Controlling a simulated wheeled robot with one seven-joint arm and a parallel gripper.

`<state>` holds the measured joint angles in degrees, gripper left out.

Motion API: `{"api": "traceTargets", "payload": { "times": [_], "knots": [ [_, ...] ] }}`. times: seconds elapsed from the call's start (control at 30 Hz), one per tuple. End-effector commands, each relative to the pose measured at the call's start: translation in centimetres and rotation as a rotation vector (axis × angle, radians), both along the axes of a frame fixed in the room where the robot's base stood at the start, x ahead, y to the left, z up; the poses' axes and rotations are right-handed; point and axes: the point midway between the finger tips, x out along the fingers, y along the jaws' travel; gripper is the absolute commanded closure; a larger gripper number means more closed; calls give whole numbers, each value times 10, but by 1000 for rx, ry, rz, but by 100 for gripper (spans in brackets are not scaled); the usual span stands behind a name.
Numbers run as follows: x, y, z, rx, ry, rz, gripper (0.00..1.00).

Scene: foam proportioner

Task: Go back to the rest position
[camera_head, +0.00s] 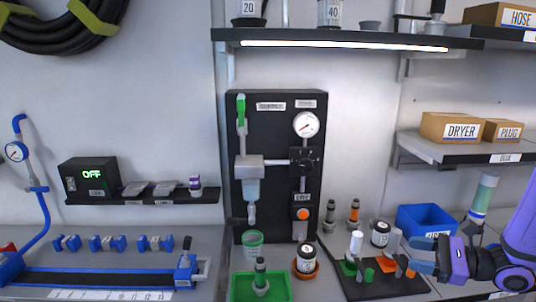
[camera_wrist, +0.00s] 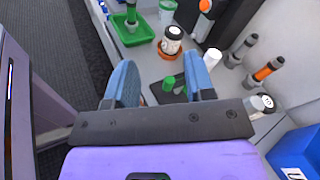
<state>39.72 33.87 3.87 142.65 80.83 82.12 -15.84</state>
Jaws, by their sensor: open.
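My gripper (camera_head: 424,255) is at the right of the head view, above the right part of the bench, with my purple arm coming in from the right edge. In the wrist view my gripper (camera_wrist: 163,82) has its two blue fingers spread wide apart, with nothing held between them. Below and beyond the fingers is a dark mat (camera_head: 358,287) with a small green piece (camera_wrist: 168,82) and a white cylinder (camera_wrist: 212,57). My arm hides part of the bench at the right.
A blue bin (camera_head: 424,220) stands right of the mat, near a clear green-banded cylinder (camera_head: 484,195). A green tray (camera_head: 240,290) and a jar on an orange dish (camera_head: 306,260) stand left. The black panel (camera_head: 277,110) rises behind. Shelves with boxes hang above right.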

Motion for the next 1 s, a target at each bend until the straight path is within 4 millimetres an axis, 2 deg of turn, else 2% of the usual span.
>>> {"api": "traceTargets", "payload": {
  "times": [0.03, 0.2, 0.5, 0.73, 1.0],
  "knots": [
    [-4, 11, 13, -46, -23, 65, 51],
    [-23, 38, 43, -201, -79, 268, 51],
    [-63, 71, 86, -512, -194, 581, 51],
    [-93, 82, 113, -779, -305, 776, 51],
    [-124, 82, 146, -1116, -461, 941, 51]
  ]
}}
